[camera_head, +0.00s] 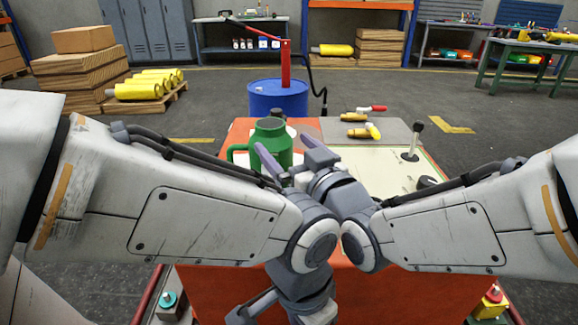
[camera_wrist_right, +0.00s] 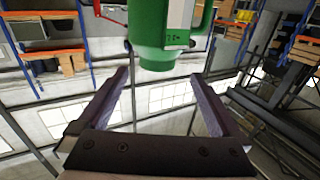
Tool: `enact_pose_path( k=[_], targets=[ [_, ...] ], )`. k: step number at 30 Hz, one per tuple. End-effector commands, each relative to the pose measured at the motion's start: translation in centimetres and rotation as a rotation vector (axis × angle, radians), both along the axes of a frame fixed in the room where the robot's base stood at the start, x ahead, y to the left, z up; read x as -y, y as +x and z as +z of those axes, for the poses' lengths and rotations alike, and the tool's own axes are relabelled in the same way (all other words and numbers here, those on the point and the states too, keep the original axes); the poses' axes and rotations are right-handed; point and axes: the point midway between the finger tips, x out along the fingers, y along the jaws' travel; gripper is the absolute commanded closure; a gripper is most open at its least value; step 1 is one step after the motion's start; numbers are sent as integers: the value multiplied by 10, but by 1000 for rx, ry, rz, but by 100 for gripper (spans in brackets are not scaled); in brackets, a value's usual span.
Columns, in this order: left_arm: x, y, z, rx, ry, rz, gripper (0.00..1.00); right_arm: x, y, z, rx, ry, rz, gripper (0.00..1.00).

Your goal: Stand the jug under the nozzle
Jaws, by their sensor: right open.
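The green jug (camera_head: 268,147) stands upright at the back left of the orange-red bench, its handle to the left. In the right wrist view the jug (camera_wrist_right: 165,35) is cut off by the top edge, just past the fingertips. My right gripper (camera_head: 287,165) is open, its fingers at the jug's near right side; in its wrist view the gripper (camera_wrist_right: 160,75) has nothing clamped between the fingers. A small dark tip (camera_head: 278,113), possibly the nozzle, shows just behind the jug's mouth. My left gripper (camera_head: 262,310) is only partly visible at the bottom; its fingers are unclear.
A blue barrel (camera_head: 278,97) with a red pump (camera_head: 285,65) and black hose stands behind the bench. Yellow-handled parts (camera_head: 357,132) and a lever (camera_head: 413,140) are on the bench's right side. My two forearms crowd the front middle.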

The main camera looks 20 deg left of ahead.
Motion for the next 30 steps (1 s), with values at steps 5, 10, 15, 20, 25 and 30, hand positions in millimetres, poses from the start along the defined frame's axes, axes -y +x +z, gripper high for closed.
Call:
enact_pose_path(
  k=[5, 10, 15, 20, 25, 30],
  targets=[
    [0, 0, 0, 0, 0, 0, 50, -19, 20, -1, -3, -1, 0, 0],
    [0, 0, 0, 0, 0, 0, 50, -27, 30, -1, -3, -1, 0, 0],
    [0, 0, -2, 0, 0, 1, 50, -40, 49, -4, -4, -1, -1, 0],
    [0, 0, -2, 0, 0, 1, 50, -54, 64, -4, -4, -1, 0, 0],
    [0, 0, -2, 0, 0, 1, 50, -58, 68, -3, -4, -1, 0, 0],
    [0, 0, -2, 0, 0, 1, 50, -58, 68, -3, -4, -1, 0, 11]
  ],
)
